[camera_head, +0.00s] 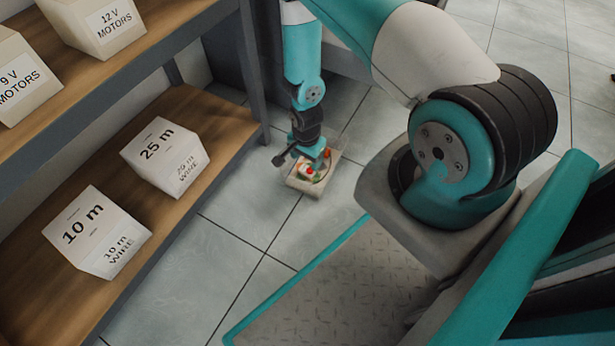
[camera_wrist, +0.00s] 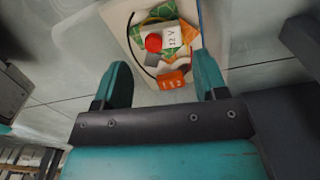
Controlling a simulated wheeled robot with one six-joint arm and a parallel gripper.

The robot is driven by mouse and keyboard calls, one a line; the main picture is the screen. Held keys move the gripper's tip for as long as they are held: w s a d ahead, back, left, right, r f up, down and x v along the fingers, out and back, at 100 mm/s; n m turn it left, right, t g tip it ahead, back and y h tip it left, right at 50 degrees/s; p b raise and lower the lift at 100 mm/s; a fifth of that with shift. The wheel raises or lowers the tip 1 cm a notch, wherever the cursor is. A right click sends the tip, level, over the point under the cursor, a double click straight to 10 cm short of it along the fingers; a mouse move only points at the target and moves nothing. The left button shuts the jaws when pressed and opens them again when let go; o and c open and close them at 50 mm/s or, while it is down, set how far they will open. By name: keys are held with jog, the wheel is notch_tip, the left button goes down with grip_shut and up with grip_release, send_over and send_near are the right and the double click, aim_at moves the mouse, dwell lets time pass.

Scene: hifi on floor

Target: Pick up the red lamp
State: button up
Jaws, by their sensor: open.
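The red lamp (camera_wrist: 153,43) shows as a round red dome in the wrist view, inside a pale open bin on the floor. It shows as a small red spot in the head view (camera_head: 309,171). It lies beside a white block marked "12 V" (camera_wrist: 173,38). My gripper (camera_wrist: 164,80) is open and empty, its two teal fingers spread, with the lamp ahead of it and apart from it. In the head view my gripper (camera_head: 312,160) is over the bin and hides part of the contents.
The bin (camera_wrist: 114,14) also holds an orange part (camera_wrist: 171,80), a dark cable (camera_wrist: 131,40) and green-yellow pieces (camera_wrist: 163,11). A wooden shelf (camera_head: 212,112) with white labelled boxes stands at the left. The tiled floor (camera_head: 240,205) around the bin is clear.

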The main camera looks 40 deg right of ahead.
aim_at(307, 169)
notch_tip(307, 169, down, 6)
jog(key=b, duration=0.5)
jog(key=shift+w+d+f, duration=0.1)
jog(key=shift+f, duration=0.15)
jog(key=shift+r, duration=0.1)
jog(key=shift+c, duration=0.2)
jog(key=c, duration=0.6)
